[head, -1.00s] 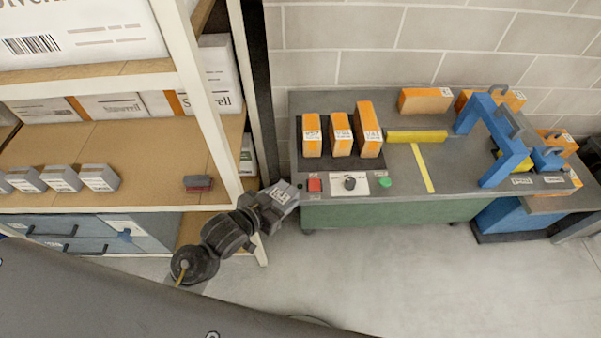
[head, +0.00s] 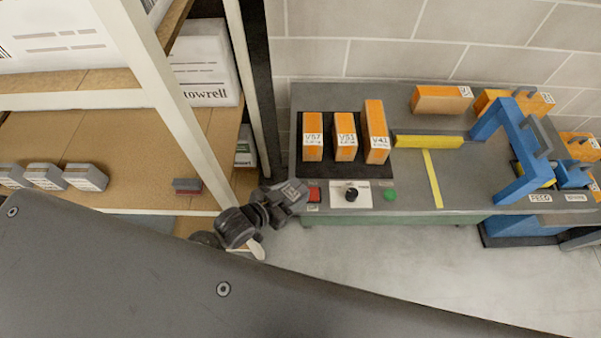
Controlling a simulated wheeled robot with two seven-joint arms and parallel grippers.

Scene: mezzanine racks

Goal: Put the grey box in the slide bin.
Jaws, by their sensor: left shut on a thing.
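My left gripper (head: 288,196) is at the front left corner of the bench, beside the rack post. It is shut on a small grey box (head: 294,190) with a pale label, mostly covered by the gripper. The box is close to the bench's red button, and I cannot tell if it touches the bench. Other grey boxes (head: 86,177) stand in a row on the rack shelf at left. I cannot make out a slide bin in this view. My right gripper is not in view.
The grey bench (head: 400,193) carries orange boxes (head: 346,136), a yellow bar (head: 429,141), a red button (head: 314,194), a black knob (head: 351,193) and a green button (head: 390,194). A blue frame (head: 517,140) stands at right. A white rack post (head: 180,120) is left of the gripper.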

